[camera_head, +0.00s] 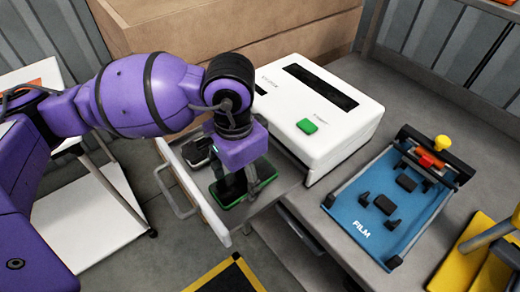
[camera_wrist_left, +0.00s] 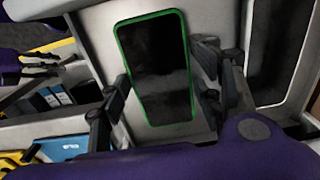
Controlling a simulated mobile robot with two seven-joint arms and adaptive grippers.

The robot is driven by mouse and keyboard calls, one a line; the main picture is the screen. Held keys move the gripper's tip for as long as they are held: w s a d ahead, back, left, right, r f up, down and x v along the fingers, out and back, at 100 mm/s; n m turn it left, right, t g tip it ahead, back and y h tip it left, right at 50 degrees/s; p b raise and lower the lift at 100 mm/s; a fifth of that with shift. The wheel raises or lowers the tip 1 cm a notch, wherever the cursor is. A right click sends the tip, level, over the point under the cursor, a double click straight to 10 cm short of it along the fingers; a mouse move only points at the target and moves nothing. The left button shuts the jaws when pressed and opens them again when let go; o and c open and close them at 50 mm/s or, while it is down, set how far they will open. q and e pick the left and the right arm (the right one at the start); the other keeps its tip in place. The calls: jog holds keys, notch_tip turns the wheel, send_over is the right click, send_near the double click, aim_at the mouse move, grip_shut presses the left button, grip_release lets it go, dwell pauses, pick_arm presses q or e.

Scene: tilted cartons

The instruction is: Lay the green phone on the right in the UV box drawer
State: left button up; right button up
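The green phone (camera_head: 262,190), dark-faced with a green rim, lies flat in the right part of the open UV box drawer (camera_head: 211,214). It shows whole in the left wrist view (camera_wrist_left: 155,65). My left gripper (camera_head: 236,188) is down over it, pointing downward. In the wrist view its fingers (camera_wrist_left: 160,80) stand on either side of the phone's long edges, with what look like narrow gaps. The white UV box (camera_head: 345,125) has a green button (camera_head: 307,126) on top.
Another dark device (camera_head: 197,150) lies in the drawer's left part, beside my gripper. The drawer's handle (camera_head: 172,192) sticks out in front. A blue tray marked FILM (camera_head: 390,205) stands right of the box. A wooden crate (camera_head: 220,35) is behind.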

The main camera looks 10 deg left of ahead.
pick_arm(q)
jog(key=o, duration=0.3)
notch_tip(320, 180, up, 12)
jog(key=shift+r, duration=0.1)
dwell(0.5)
dwell(0.4)
